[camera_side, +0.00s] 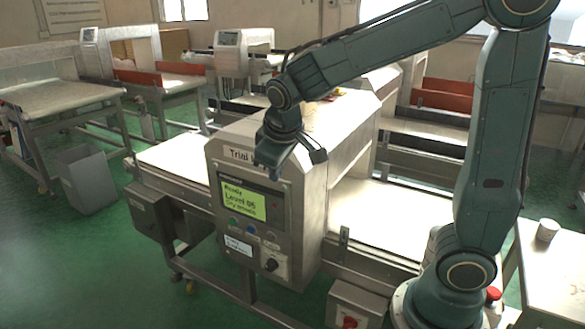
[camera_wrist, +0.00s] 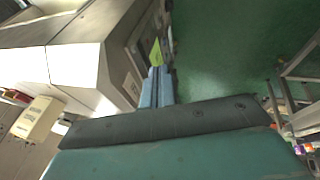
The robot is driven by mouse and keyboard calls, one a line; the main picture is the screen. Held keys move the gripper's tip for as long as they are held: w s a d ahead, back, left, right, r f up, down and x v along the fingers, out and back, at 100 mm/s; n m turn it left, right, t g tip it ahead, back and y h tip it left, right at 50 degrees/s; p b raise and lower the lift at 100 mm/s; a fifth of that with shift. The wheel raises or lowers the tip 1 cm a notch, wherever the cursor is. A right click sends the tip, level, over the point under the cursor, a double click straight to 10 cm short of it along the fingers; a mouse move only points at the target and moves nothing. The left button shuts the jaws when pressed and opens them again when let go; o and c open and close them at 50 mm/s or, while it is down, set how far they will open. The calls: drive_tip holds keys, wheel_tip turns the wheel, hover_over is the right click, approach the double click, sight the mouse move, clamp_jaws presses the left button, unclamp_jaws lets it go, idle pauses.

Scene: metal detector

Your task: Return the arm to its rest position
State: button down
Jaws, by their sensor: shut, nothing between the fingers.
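My gripper (camera_side: 268,168) hangs in front of the top front edge of the metal detector (camera_side: 340,130) in the side view. Its fingers are shut and hold nothing. In the wrist view the closed fingers (camera_wrist: 157,88) point towards the detector's front panel. The detector's green screen (camera_side: 243,203) reads "Ready" and "Level 05". It also shows in the wrist view (camera_wrist: 156,52), beyond the fingertips. My gripper partly covers the "Trial" label (camera_side: 240,155). I cannot tell whether the fingers touch the panel.
A conveyor belt (camera_side: 385,220) runs through the detector. A red-knobbed box (camera_side: 350,308) sits low at the front. A grey bin (camera_side: 85,180) stands at left. Other machines fill the back.

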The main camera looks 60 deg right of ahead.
drive_tip(key=s+a+r+t+y, duration=0.1)
drive_tip(key=s+r, duration=0.1)
drive_tip(key=s, duration=0.7)
drive_tip(key=s+a+r+m+y, duration=0.1)
drive_tip(key=s+r+y, duration=0.1)
drive_tip(key=s, duration=0.8)
drive_tip(key=shift+a+t, duration=0.35)
drive_tip(key=shift+t, duration=0.05)
drive_tip(key=shift+r, duration=0.1)
idle(0.7)
